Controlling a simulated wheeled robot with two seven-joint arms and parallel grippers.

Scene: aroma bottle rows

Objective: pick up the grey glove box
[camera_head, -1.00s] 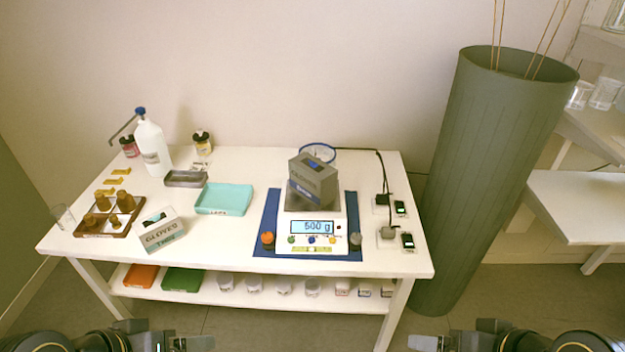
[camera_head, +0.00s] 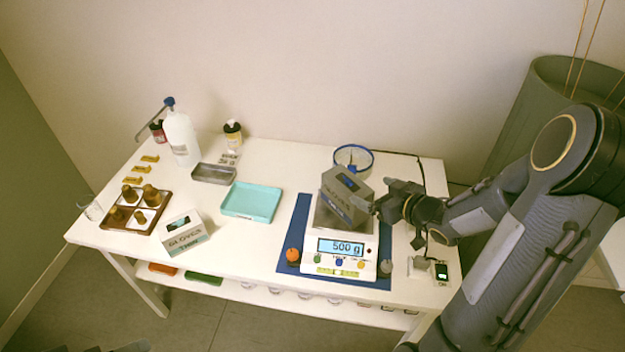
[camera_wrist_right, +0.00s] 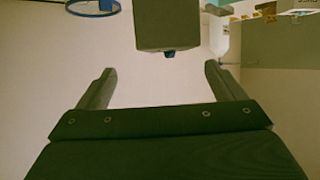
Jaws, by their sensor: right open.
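The grey glove box (camera_head: 345,197) sits on the pan of the white scale (camera_head: 342,247), whose display reads 500 g. My right gripper (camera_head: 368,199) is at the box's right side. It is open, and the head view does not show clearly whether it touches the box. In the right wrist view the grey box (camera_wrist_right: 167,25) lies ahead, between the lines of the two spread fingers (camera_wrist_right: 159,70), with nothing between the fingertips. Only a sliver of my left gripper (camera_head: 132,347) shows at the bottom left edge, too little to tell its state.
A white and teal glove box (camera_head: 183,237) stands at the front left. A turquoise tray (camera_head: 250,201), a metal tray (camera_head: 213,174) and a brown bottle rack (camera_head: 118,217) are to the left. A blue-rimmed round thing (camera_head: 353,157) is behind the box. Orange and grey knobs flank the scale.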

